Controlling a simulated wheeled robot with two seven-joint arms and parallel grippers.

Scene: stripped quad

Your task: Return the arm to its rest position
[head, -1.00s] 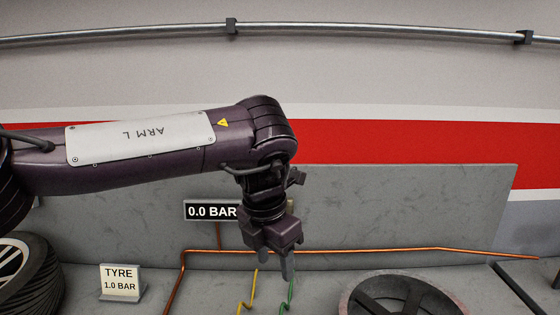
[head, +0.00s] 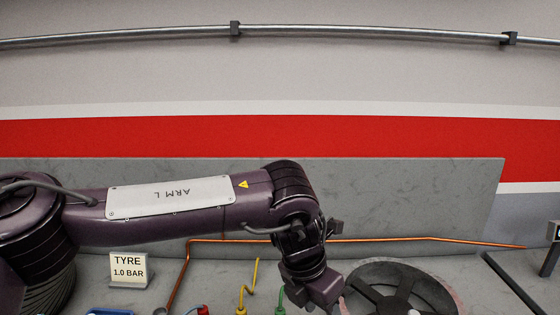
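My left arm comes in from the left in the head view, a dark purple arm with a white plate reading "ARM L". Its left gripper (head: 328,304) points down at the bottom edge, just left of a dark spoked wheel (head: 400,290). The fingertips are mostly cut off or hidden, so I cannot tell whether it is open or shut, or whether it holds anything. My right gripper is not in view.
A sign reading "TYRE 1.0 BAR" (head: 128,270) stands at the left. A copper pipe (head: 400,239) runs along the bench back. Yellow (head: 251,280) and green (head: 280,306) hoses stand left of the gripper. A dark bar (head: 512,282) lies at the right.

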